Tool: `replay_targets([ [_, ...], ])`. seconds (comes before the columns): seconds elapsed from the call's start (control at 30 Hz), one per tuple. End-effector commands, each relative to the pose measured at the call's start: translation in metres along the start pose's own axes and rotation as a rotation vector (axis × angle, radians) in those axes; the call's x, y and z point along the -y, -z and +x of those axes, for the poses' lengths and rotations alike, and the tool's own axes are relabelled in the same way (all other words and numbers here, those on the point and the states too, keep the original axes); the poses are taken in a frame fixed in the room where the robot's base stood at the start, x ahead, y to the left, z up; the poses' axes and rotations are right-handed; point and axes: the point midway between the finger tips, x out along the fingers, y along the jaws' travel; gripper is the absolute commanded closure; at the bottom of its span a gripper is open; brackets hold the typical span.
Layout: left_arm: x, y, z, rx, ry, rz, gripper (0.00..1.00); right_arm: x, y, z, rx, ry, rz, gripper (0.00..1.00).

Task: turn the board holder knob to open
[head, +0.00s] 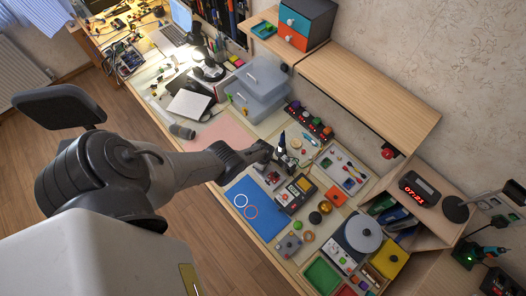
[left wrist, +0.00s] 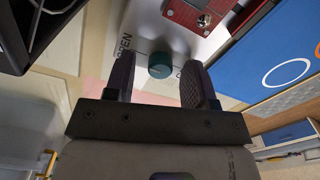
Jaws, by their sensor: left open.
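The board holder knob (left wrist: 161,65) is a small round dark-teal knob on a pale plate in the left wrist view. The word OPEN is printed to its left; a second label to its right is mostly covered by a finger. A red circuit board (left wrist: 198,13) sits just beyond the knob. My left gripper (left wrist: 158,68) is open, with one dark finger on each side of the knob and a gap visible on both sides. In the head view my left gripper (head: 262,153) is over the bench beside the board holder, and the knob is hidden there. My right gripper is not in view.
A blue mat (head: 252,215) with a white and an orange ring lies close by. A meter-like box (head: 296,192) stands to the right. Clear lidded bins (head: 258,88) and a tray of small parts (head: 341,168) are behind. A pink mat (head: 224,136) is bare.

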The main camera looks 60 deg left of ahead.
Motion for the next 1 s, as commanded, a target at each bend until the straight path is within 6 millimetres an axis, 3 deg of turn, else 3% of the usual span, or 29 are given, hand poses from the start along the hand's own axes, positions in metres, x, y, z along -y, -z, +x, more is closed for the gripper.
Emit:
replay_targets([
  [0.2, 0.000, 0.000, -0.002, 0.000, 0.000, 0.000, 0.50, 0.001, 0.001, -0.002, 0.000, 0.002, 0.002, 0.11],
  [0.37, 0.000, 0.000, -0.015, 0.000, -0.001, 0.001, 0.50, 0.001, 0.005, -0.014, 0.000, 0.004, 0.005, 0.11],
  [0.8, 0.001, 0.000, -0.092, 0.000, -0.002, 0.001, 0.50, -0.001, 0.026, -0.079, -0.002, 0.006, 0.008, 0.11],
  [0.87, 0.000, 0.000, -0.088, 0.000, -0.002, 0.001, 0.50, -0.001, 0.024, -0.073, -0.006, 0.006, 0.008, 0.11],
  [1.0, 0.000, 0.000, -0.100, 0.001, -0.001, 0.000, 0.50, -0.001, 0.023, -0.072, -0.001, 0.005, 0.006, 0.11],
])
